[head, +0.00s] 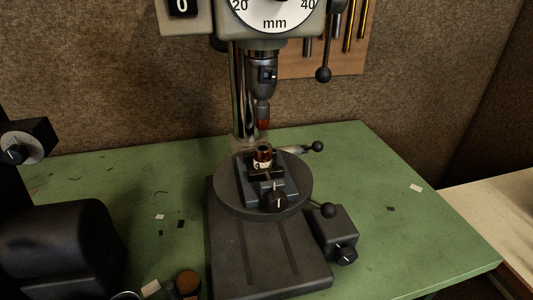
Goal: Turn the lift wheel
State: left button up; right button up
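A grey drill-press-like machine stands on the green bench, with its chuck (263,70) above a round table (232,200). A small vise (268,187) on the table holds a short brown and white cylinder (262,157). I cannot tell for sure which part is the lift wheel. Ball-ended handles show behind the table (317,146), at its right (328,210) and by the head (323,74). A black box with a knob (347,256) sits right of the base. Neither of my grippers shows in the head view.
A large dark machine (60,245) fills the lower left, with a knobbed part (25,145) above it. A brown-topped round item (188,283) stands at the front. The bench (420,250) is mostly clear at the right, with small scraps. Tools hang on a wooden board (345,55).

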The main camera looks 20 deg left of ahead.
aim_at(345, 255)
jog(key=u, duration=2.25)
jog(key=k, duration=1.7)
jog(key=z, duration=1.1)
jog(key=i, duration=0.95)
